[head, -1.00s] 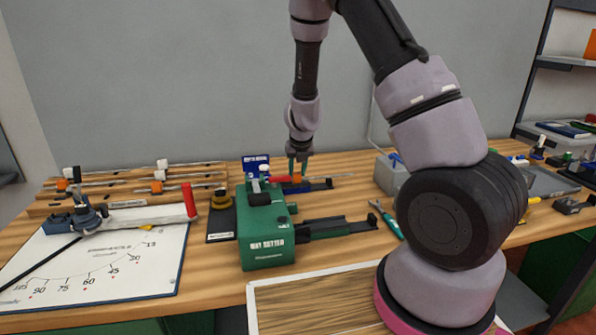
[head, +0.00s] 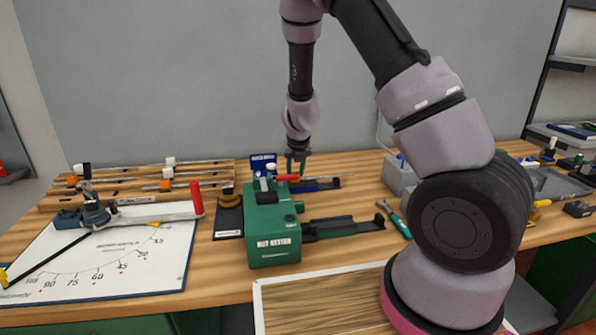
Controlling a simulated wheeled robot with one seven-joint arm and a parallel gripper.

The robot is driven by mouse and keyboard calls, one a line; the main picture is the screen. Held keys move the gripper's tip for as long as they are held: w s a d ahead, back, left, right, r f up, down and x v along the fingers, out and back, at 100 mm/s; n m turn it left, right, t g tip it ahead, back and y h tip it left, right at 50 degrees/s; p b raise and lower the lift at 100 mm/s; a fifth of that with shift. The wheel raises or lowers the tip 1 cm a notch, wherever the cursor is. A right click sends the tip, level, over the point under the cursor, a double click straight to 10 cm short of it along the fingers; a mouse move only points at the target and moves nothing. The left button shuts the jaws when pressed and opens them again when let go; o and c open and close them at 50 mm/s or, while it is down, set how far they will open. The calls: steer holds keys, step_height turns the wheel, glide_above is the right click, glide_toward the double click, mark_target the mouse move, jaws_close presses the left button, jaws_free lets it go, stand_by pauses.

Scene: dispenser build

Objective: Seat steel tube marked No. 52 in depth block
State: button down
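My gripper (head: 297,166) hangs fingers down at the back of the bench, just behind the green machine (head: 272,240) and by a small blue block with a white label (head: 263,160). The fingertips are partly hidden by a red handle, so I cannot tell whether they are open or hold anything. Several thin steel tubes (head: 205,162) lie on a wooden rack at the back left, some with white or orange pieces on them. No number 52 can be read. I cannot tell which thing is the depth block; the labels are too small to read.
A white angle board (head: 105,262) with a red-handled bar lies at the left. A dark base with a yellow-black knob (head: 229,200) stands left of the green machine. A wood-topped tray (head: 325,302) lies in front. A grey box (head: 399,174) stands at the back right.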

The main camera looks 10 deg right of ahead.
steer(key=shift+a, duration=0.9)
steer(key=shift+c, duration=2.3)
jaws_free()
steer(key=shift+c, duration=0.2)
steer(key=shift+o, duration=1.1)
steer(key=shift+a, duration=0.1)
steer(key=shift+c, duration=0.3)
